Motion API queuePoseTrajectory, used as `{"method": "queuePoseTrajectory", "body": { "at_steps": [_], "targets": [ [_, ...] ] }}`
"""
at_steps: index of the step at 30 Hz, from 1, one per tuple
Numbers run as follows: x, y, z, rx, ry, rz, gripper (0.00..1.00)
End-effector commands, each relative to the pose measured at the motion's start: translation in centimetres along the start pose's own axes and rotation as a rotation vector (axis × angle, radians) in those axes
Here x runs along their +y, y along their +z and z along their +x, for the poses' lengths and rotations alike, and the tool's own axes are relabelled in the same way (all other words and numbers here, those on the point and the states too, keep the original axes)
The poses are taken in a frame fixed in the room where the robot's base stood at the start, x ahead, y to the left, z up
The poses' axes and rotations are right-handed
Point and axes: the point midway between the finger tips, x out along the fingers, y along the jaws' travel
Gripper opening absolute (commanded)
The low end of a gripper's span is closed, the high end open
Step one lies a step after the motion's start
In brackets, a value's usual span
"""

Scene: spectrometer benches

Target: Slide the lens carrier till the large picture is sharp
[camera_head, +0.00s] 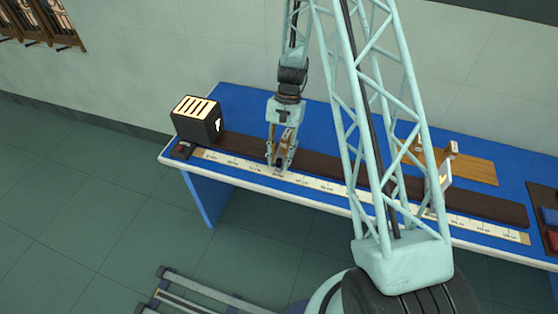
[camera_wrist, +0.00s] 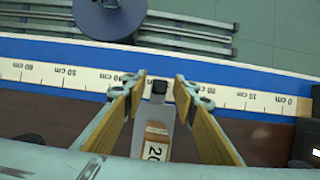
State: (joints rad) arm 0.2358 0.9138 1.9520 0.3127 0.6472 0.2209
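The lens carrier (camera_wrist: 157,130) shows in the wrist view as a pale grey upright piece with a black tip and a wooden block marked "20". In the head view my gripper (camera_head: 280,164) is low over the dark rail (camera_head: 330,174), a short way right of the lamp box (camera_head: 197,120), and largely hides the carrier. In the wrist view the tan fingers of my gripper (camera_wrist: 159,86) stand apart, one on each side of the carrier, with visible gaps. A white screen (camera_head: 438,188) stands towards the right of the rail. Any picture on it is too small to judge.
A centimetre scale (camera_head: 300,181) runs along the front of the blue bench (camera_head: 236,100). A wooden board (camera_head: 475,169) lies behind the screen, with a small upright piece on it. A dark tray (camera_head: 541,205) is at the right end. My lattice arm crosses the bench.

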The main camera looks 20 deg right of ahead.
Motion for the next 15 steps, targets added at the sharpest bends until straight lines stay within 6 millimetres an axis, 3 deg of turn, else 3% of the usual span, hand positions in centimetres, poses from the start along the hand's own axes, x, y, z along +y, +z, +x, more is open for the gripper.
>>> {"method": "queuePoseTrajectory", "body": {
  "at_steps": [8, 15],
  "targets": [
    [0.0, 0.0, -1.7, 0.001, -0.001, 0.000, 0.26],
    [0.0, -0.1, -4.7, 0.003, -0.002, 0.000, 0.26]
  ]
}}
